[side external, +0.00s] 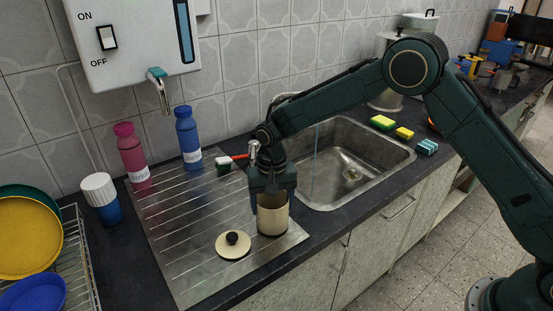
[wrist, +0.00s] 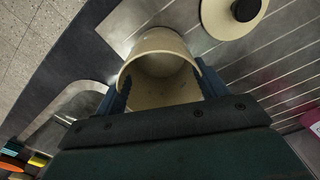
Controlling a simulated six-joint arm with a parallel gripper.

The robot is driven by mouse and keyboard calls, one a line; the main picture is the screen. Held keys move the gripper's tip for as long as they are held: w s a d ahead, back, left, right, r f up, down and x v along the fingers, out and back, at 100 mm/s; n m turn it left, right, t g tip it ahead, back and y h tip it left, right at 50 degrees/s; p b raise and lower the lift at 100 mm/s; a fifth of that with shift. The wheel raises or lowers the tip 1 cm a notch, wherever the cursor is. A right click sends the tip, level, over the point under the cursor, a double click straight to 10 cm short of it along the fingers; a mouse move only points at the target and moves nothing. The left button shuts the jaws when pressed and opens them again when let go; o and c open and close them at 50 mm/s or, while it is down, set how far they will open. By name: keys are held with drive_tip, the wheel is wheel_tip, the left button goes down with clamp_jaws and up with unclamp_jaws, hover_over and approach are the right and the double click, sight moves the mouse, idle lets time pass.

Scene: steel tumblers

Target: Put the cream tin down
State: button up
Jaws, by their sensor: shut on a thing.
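The cream tin (side external: 273,217) is an open, upright cylinder at the front right of the steel draining board (side external: 185,232). My gripper (side external: 271,192) is above it, shut on its rim from both sides. In the wrist view the open tin (wrist: 160,72) lies between the two fingers and looks empty inside. The tin's base is at the board's surface or very close to it; I cannot tell whether it touches. A cream lid with a black knob (side external: 233,247) lies on the board just left of the tin, apart from it. The lid also shows in the wrist view (wrist: 222,22).
The sink (side external: 352,165) opens to the right of the tin. A pink bottle (side external: 133,158) and a blue bottle (side external: 188,138) stand at the back left. A red-handled brush (side external: 225,164) lies behind. A dish rack (side external: 78,258) stands at the left. The board's left middle is clear.

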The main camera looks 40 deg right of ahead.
drive_tip(key=shift+f, duration=0.2)
drive_tip(key=o, duration=1)
drive_tip(key=shift+o, duration=0.2)
drive_tip(key=shift+r, duration=0.1)
wheel_tip(320, 180, up, 12)
drive_tip(key=shift+r, duration=0.1)
idle(0.5)
